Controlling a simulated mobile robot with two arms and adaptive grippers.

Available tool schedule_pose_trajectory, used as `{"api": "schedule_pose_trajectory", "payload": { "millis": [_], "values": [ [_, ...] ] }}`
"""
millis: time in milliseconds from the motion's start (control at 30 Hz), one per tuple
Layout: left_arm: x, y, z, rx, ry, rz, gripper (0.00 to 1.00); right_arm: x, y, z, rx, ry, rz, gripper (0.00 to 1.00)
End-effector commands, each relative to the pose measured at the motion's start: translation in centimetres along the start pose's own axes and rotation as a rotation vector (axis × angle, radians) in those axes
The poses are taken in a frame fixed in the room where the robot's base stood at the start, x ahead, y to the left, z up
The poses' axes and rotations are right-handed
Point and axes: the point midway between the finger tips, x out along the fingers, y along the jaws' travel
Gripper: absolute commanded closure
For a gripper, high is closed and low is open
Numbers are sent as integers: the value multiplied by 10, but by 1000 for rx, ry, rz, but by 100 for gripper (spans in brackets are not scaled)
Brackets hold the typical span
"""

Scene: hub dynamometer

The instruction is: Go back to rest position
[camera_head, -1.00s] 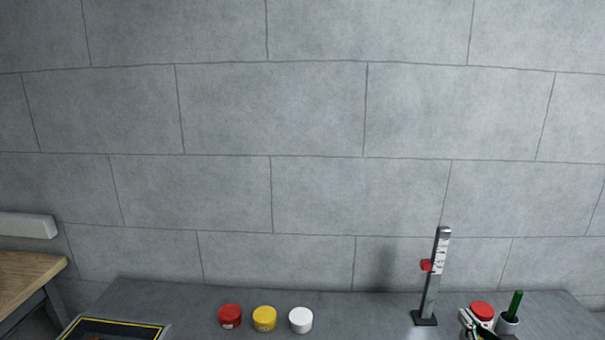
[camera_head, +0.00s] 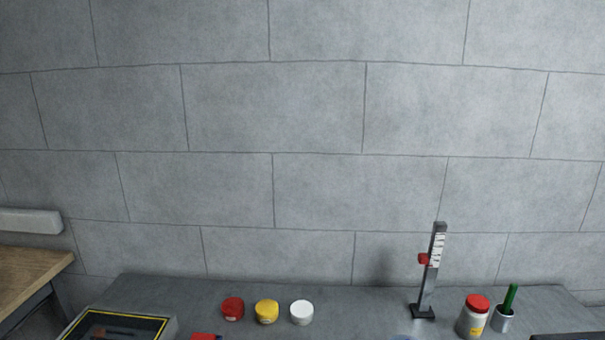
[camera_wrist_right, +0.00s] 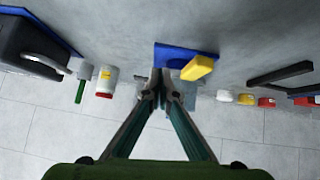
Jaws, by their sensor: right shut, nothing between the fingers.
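My right gripper (camera_wrist_right: 163,78) shows in the right wrist view with its fingers together and nothing between them. Beyond its tips are a blue mat (camera_wrist_right: 205,57) and a yellow block (camera_wrist_right: 197,68). A white bottle with a red lid (camera_head: 472,318) stands upright on the grey bench in the head view, apart from any gripper. It also shows left of the fingers in the wrist view (camera_wrist_right: 107,80). Neither gripper is in the head view. My left gripper is in no view.
Red (camera_head: 233,309), yellow (camera_head: 266,312) and white (camera_head: 302,312) jars stand in a row on the bench (camera_head: 355,300). A gauge stand with a red slider (camera_head: 430,275) and a cup with a green handle (camera_head: 503,320) are at right. A yellow-edged tray (camera_head: 165,326) is at left.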

Motion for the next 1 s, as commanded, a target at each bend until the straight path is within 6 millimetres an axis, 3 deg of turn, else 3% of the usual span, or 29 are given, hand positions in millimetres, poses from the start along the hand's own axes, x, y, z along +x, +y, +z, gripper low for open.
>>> {"api": "schedule_pose_trajectory", "payload": {
  "millis": [33, 200, 433, 767, 867, 1000],
  "values": [
    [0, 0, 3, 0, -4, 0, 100, -6, -12, 23, -8, -65, -16, 100],
    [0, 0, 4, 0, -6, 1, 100, -33, -43, 87, -66, -261, -76, 100],
    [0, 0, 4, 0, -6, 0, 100, -76, -80, 149, -136, -466, -185, 100],
    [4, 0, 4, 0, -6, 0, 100, 0, -92, 206, -151, -507, -187, 100],
    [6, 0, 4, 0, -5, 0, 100, 27, -97, 233, -154, -522, -189, 100],
    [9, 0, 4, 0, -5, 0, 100, 68, -104, 287, -159, -548, -193, 100]
  ]
}}
